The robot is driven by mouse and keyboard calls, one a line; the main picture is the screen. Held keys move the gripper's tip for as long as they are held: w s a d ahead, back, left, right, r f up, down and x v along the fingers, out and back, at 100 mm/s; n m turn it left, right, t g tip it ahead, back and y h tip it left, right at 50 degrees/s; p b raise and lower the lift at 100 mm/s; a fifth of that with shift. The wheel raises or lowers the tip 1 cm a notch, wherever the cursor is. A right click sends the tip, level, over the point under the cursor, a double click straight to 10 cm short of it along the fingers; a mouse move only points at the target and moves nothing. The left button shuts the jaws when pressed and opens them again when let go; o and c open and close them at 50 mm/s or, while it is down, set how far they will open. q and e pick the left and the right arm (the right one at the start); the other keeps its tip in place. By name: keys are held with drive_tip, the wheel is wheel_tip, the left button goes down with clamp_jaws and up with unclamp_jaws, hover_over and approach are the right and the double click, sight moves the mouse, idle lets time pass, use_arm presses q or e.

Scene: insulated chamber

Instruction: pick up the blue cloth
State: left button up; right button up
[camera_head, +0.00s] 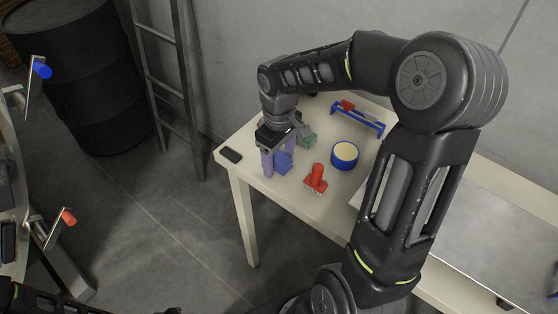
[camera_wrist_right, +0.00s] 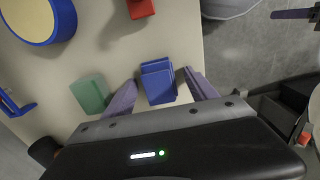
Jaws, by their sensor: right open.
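The blue cloth (camera_head: 284,163) looks like a small folded block on the cream table (camera_head: 300,199). In the right wrist view the blue cloth (camera_wrist_right: 158,82) lies between the two purple fingers of my right gripper (camera_wrist_right: 161,77). My right gripper (camera_head: 278,160) points down over the cloth in the head view. Its jaws are open, one finger on each side, with a visible gap on the left side; I cannot tell whether the right finger touches. My left gripper is not in view.
A green block (camera_head: 308,140) lies close by, beside a finger. A dark flat object (camera_head: 230,155) lies at the left table edge.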

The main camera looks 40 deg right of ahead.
drive_tip(key=shift+c, duration=0.4)
clamp_jaws()
idle(0.4)
